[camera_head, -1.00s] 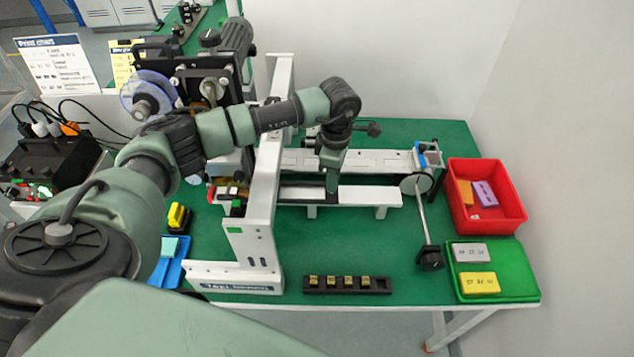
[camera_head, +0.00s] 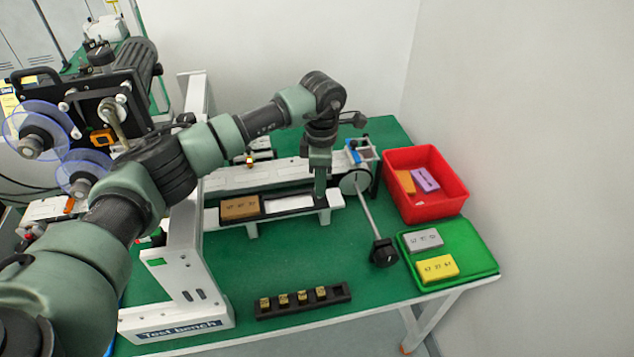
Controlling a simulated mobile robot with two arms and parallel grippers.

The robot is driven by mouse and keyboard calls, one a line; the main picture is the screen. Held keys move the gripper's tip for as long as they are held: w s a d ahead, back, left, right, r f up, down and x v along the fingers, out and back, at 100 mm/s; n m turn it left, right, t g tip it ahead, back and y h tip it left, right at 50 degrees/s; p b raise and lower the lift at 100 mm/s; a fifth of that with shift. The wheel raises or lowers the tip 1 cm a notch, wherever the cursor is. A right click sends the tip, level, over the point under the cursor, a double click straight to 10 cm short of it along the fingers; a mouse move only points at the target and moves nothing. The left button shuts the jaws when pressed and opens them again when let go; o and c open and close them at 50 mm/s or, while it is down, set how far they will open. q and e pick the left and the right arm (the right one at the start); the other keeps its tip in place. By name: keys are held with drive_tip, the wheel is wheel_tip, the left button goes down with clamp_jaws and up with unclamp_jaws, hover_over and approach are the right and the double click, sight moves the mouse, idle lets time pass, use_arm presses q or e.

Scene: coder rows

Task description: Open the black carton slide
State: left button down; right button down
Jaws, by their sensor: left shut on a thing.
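The black carton slide (camera_head: 270,213) is a long dark tray on a white rail at the front of the bench machine. A brown carton (camera_head: 240,208) lies in its left part, and a pale flat area shows in its right part. My left gripper (camera_head: 320,192) points down at the slide's right end, near the right end of the rail. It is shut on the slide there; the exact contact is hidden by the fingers. My right gripper is out of view.
The white upright frame (camera_head: 185,265) stands left of the slide. A black knob on a rod (camera_head: 383,252) sticks out front right. A red bin (camera_head: 425,208) and green tray (camera_head: 475,262) are at the right. A black strip (camera_head: 335,296) holds several small brass blocks in front.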

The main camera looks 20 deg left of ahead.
use_arm(q)
drive_tip(key=shift+f, duration=0.1)
drive_tip(key=c, duration=1.2)
unclamp_jaws()
drive_tip(key=shift+r, duration=0.65)
wheel_tip(320, 180, up, 7)
drive_tip(key=shift+f+b, duration=0.2)
drive_tip(key=shift+b, duration=0.75)
